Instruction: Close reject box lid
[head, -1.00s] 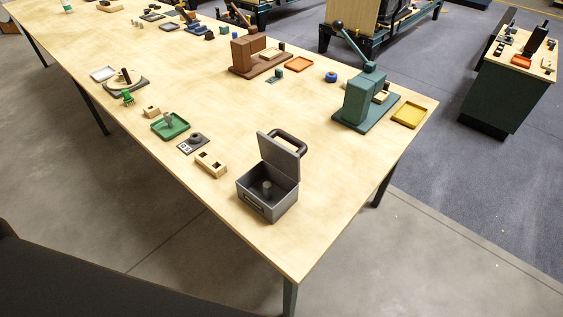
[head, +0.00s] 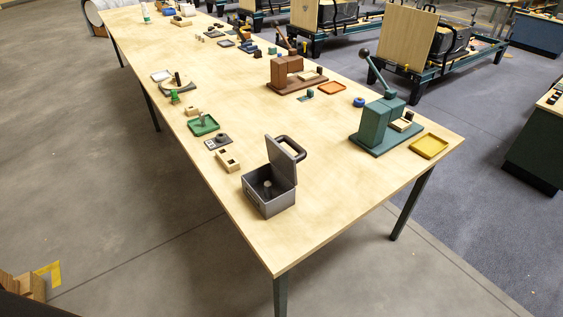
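The reject box (head: 268,198) is a small grey metal box near the front end of the long wooden table. Its lid (head: 282,161) stands open, raised upright at the back right side of the box. A dark handle (head: 292,147) shows behind the lid. A small grey cylindrical piece (head: 268,186) is inside the box. Neither of my grippers shows in the head view.
On the wooden table (head: 330,205), a wooden block with holes (head: 228,161), a green tray (head: 203,125), a green press (head: 382,125) and a yellow tray (head: 428,146) stand around the box. The tabletop in front and right of the box is clear.

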